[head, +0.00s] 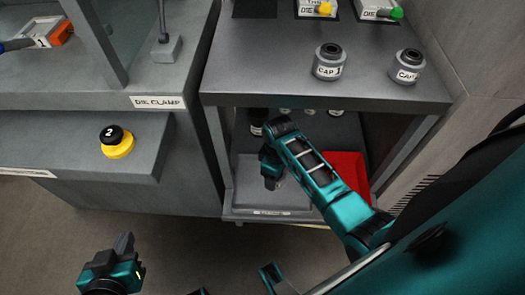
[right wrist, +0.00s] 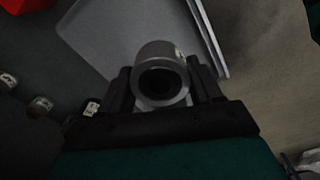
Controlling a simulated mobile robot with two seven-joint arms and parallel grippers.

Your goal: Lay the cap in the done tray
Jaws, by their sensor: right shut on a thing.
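In the right wrist view my right gripper (right wrist: 162,84) is shut on a grey round cap (right wrist: 155,53) with a dark hole in its end. Behind the cap is a grey tray (right wrist: 115,30). In the head view this tray (head: 290,201) lies on the lower shelf; its front label is too small to read. My right gripper (head: 271,181) points down above the tray, mostly hidden by my arm. The cap's height over the tray is unclear. My left gripper (head: 124,244) is at the lower left, away from the shelves; its finger gap cannot be made out.
A red tray (head: 347,172) lies right of the grey one. Several small parts (head: 308,112) stand at the shelf's back. Two caps, CAP 1 (head: 329,65) and another (head: 406,68), stand on the upper surface. A yellow-black piece (head: 117,143) sits on the left ledge.

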